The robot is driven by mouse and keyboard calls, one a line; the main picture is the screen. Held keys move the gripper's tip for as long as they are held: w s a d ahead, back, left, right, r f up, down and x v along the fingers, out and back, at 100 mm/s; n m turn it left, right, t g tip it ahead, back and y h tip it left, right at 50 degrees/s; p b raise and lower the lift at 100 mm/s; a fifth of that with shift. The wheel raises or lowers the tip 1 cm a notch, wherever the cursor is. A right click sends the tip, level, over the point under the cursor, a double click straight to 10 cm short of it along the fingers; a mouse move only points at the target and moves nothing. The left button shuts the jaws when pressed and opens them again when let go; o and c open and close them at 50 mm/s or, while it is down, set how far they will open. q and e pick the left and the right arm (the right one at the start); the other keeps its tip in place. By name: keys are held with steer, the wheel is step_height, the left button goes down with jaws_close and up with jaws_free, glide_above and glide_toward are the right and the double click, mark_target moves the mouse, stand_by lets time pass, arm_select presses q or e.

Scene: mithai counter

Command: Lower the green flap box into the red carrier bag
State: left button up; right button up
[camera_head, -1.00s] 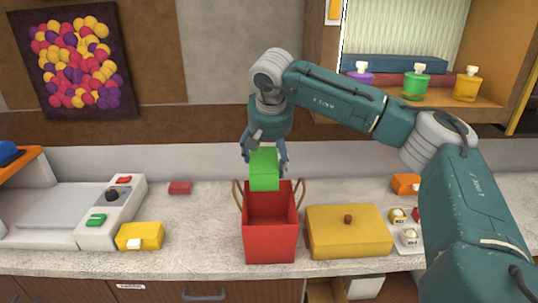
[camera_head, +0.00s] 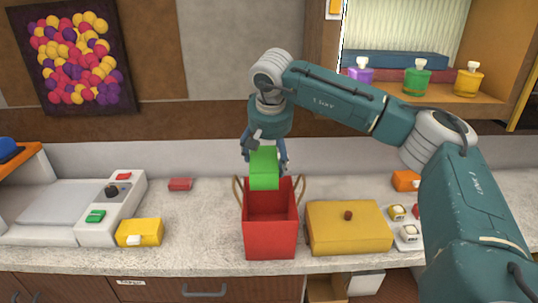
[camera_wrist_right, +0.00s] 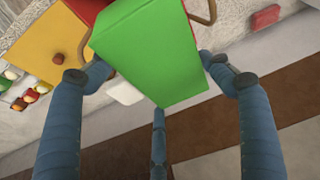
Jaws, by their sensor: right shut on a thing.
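The green flap box (camera_head: 264,168) hangs upright over the back part of the red carrier bag (camera_head: 270,238). Its lower edge is about level with the bag's rim in the head view. The bag stands open on the counter with a brown handle on each side. My right gripper (camera_head: 265,150) is shut on the green box from above. In the right wrist view the green box (camera_wrist_right: 150,55) sits between the blue fingers and hides most of the bag. My left gripper is not in view.
A yellow lidded box (camera_head: 347,236) stands close to the bag's right side. A small yellow box (camera_head: 139,233) and a scale (camera_head: 65,208) are at the left. A red block (camera_head: 180,184) lies near the wall.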

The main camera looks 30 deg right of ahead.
steer(key=shift+f, duration=0.3)
stand_by(0.5)
steer(key=shift+f+b, duration=0.6)
steer(key=shift+f, duration=0.4)
steer(key=shift+f+b, duration=0.65)
steer(key=shift+f, duration=0.55)
steer(key=shift+f, duration=0.1)
